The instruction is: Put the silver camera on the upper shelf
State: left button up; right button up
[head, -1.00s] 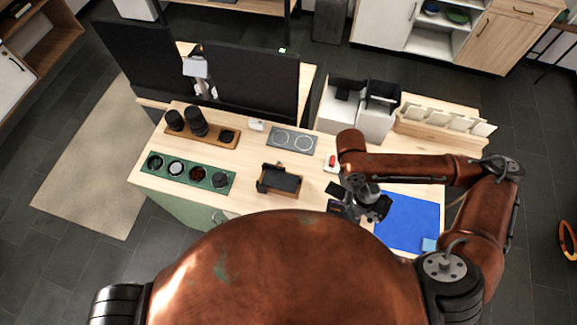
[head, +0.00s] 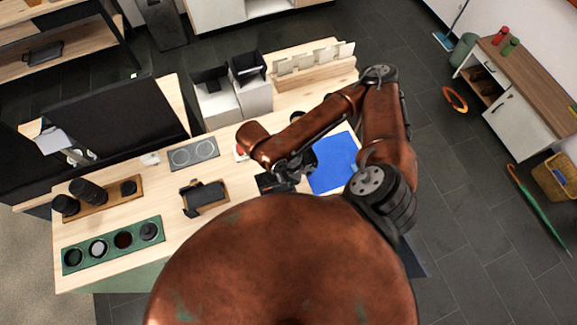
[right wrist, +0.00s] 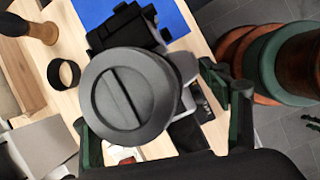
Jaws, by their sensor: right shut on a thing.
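The silver camera (right wrist: 188,68) is in my right gripper, its large round dark grey cap or lens front turned toward the right wrist view. Green-edged fingers of my right gripper (right wrist: 142,95) stand on either side of it. In the head view my right gripper (head: 288,172) is over the front right of the table (head: 225,170), beside the blue mat (head: 333,163). The camera is hard to make out there, dark against the gripper. My left gripper is not in view. A shelving unit (head: 75,62) with a dark item on it stands at the top left.
On the table are a wooden stand with a black device (head: 205,195), a green tray of round parts (head: 112,246), a grey plate with two rings (head: 193,153) and white bins (head: 216,106). Monitors stand at the left. Open floor lies right of the table.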

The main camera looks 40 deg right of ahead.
jog(key=w+d+f+b, duration=0.2)
jog(key=f+b, duration=0.1)
jog(key=w+d+f+b, duration=0.2)
jog(key=w+f+b, duration=0.1)
jog(key=f, duration=0.1)
jog(key=w+d+f+b, duration=0.2)
jog(key=w+d+f, duration=0.1)
jog(key=f, duration=0.1)
jog(key=shift+f+b, duration=0.2)
jog(key=shift+b, duration=0.2)
jog(key=shift+f, duration=0.2)
dwell(0.3)
jog(key=shift+s+f, duration=0.1)
jog(key=o, duration=1.7)
jog(key=shift+f, duration=0.1)
jog(key=o, duration=0.3)
jog(key=shift+o, duration=0.2)
